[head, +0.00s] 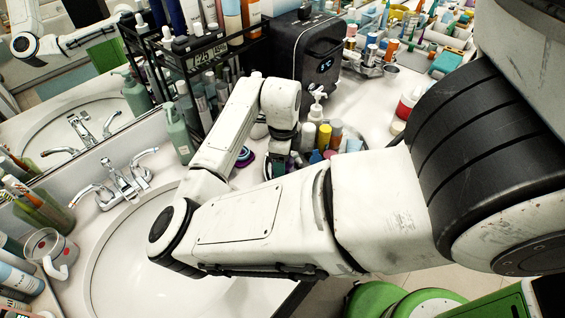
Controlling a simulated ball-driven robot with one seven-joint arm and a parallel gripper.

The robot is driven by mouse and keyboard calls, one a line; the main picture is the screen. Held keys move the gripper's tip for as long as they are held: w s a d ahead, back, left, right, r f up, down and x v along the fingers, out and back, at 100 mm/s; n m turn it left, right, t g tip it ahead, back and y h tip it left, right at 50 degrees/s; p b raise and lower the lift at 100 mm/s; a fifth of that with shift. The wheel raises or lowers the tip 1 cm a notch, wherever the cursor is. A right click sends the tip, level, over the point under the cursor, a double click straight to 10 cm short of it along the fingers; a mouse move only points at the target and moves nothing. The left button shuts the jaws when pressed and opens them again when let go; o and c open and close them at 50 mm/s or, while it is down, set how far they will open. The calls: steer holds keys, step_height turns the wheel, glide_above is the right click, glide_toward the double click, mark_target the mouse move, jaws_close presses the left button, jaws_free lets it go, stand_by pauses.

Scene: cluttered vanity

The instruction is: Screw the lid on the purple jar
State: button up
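A small round purple thing (243,157) sits on the counter just right of the basin, partly behind my forearm. It looks like the purple jar or its lid, but I cannot tell which. My gripper (279,172) points down just right of it, low over the counter. Its fingers are small, dark and partly hidden by my arm, so I cannot tell whether they are open or hold anything. I cannot make out a separate lid.
The white sink basin (150,270) and faucet (122,185) are at left. A black bottle rack (200,60) and black mini fridge (303,55) stand behind my gripper. Several small bottles (325,137) crowd close to its right. A green pump bottle (177,135) stands near the mirror.

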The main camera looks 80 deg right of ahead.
stand_by(0.3)
steer(key=shift+f+m+b, duration=0.2)
steer(key=shift+m+b, duration=0.45)
steer(key=shift+m, duration=0.55)
steer(key=shift+m+b, duration=0.4)
steer(key=shift+m, duration=0.6)
steer(key=o, duration=1.4)
steer(key=shift+r, duration=0.2)
steer(key=shift+o, duration=0.2)
steer(key=shift+r, duration=0.1)
steer(key=shift+r+p, duration=2.85)
steer(key=shift+r, duration=0.6)
